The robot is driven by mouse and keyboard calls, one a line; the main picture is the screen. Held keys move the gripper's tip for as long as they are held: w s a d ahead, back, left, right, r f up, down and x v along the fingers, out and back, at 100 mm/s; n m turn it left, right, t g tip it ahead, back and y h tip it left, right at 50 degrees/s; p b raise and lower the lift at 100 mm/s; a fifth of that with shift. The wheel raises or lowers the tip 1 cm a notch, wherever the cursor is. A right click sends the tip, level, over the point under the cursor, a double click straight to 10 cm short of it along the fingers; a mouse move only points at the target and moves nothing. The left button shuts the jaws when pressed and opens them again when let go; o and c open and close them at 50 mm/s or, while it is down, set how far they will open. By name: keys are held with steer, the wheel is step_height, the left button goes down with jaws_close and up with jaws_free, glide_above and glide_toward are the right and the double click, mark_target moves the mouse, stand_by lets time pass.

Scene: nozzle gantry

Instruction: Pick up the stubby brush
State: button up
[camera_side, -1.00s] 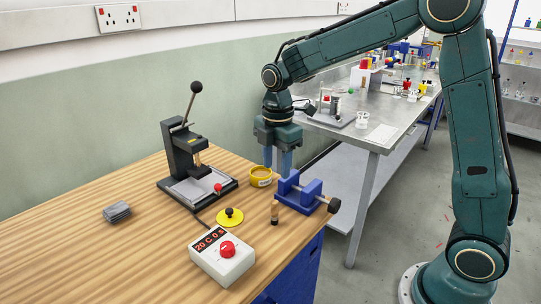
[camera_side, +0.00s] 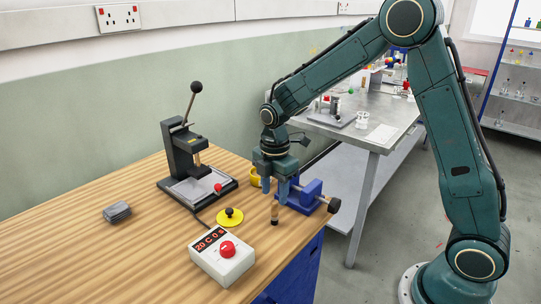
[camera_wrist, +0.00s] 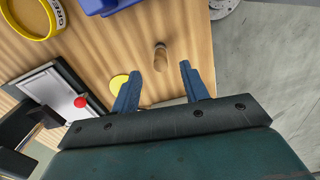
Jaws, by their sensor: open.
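The stubby brush (camera_side: 275,212) is a short upright piece with a tan body and a dark lower end. It stands on the wooden bench near the right edge, in front of the blue vise. My gripper (camera_side: 275,192) is open and points down, with its blue fingers at or just above the brush's top. In the wrist view the brush (camera_wrist: 160,58) shows between and slightly beyond the two open fingertips (camera_wrist: 159,71). I cannot tell whether a finger touches it.
The blue vise (camera_side: 311,190) stands close behind the brush. A yellow ring (camera_side: 254,178) is partly hidden behind my gripper. A yellow disc with a black knob (camera_side: 230,217), a control box (camera_side: 222,258) and a lever press (camera_side: 178,160) stand to the left.

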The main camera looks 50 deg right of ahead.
mark_target(275, 202)
steer(key=shift+f, duration=0.55)
steer(key=shift+f, duration=0.1)
steer(key=shift+s+f, duration=0.1)
steer(key=shift+f, duration=2.4)
steer(key=shift+c, duration=0.5)
jaws_close()
